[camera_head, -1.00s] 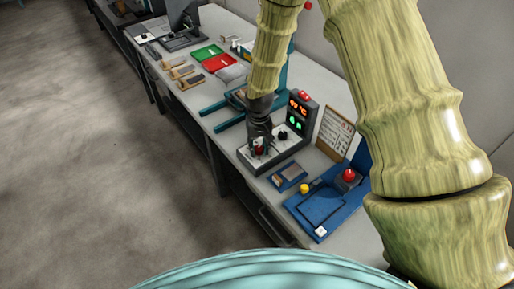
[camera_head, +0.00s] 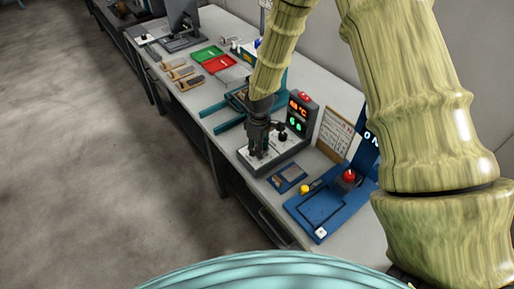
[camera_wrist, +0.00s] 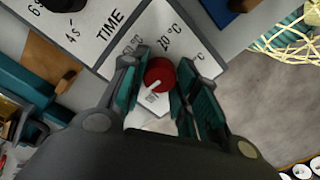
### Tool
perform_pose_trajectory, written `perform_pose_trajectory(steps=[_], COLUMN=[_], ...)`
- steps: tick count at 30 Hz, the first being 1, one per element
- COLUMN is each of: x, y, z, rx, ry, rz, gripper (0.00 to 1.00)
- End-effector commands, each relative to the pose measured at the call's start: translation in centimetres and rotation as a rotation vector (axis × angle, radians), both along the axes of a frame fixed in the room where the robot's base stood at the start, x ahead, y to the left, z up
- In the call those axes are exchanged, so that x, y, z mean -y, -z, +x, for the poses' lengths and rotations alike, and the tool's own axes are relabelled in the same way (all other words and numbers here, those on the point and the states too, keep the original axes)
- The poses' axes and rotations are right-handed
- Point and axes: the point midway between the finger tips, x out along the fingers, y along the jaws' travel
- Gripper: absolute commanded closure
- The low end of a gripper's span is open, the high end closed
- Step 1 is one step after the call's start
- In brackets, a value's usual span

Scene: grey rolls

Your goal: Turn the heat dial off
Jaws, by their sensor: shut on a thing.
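The heat dial is a red round knob (camera_wrist: 160,74) with a white mark pointing to the lower left in the wrist view. It sits on a white panel (camera_wrist: 192,42) printed with °C values, one of them 20 °C. My gripper (camera_wrist: 157,82) has one finger on each side of the knob and is shut on it. In the head view my gripper (camera_head: 257,152) points down at the left part of the control box (camera_head: 277,162) and mostly hides the dial.
A black knob (camera_head: 282,134) and a display post (camera_head: 299,116) with orange and green digits stand beside the dial. A blue station (camera_head: 322,207) with a red button (camera_head: 349,175) lies nearer on the bench. Red and green trays (camera_head: 215,62) lie farther back.

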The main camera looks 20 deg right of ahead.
Motion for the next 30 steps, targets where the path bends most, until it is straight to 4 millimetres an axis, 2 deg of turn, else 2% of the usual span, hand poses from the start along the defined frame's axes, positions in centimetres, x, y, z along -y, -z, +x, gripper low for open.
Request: perform_pose_trajectory(steps=[1, 15, 21, 30], x=[0.04, 0.05, 0.02, 0.02], y=[0.41, 0.38, 0.4, 0.45], z=[-0.78, -0.75, -0.75, -0.75], rx=[-0.017, -0.016, -0.016, -0.016], ry=[-0.041, -0.441, -0.55, -0.624], rz=[-0.001, 0.002, 0.002, 0.002], gripper=[0.94, 0.93, 0.93, 0.93])
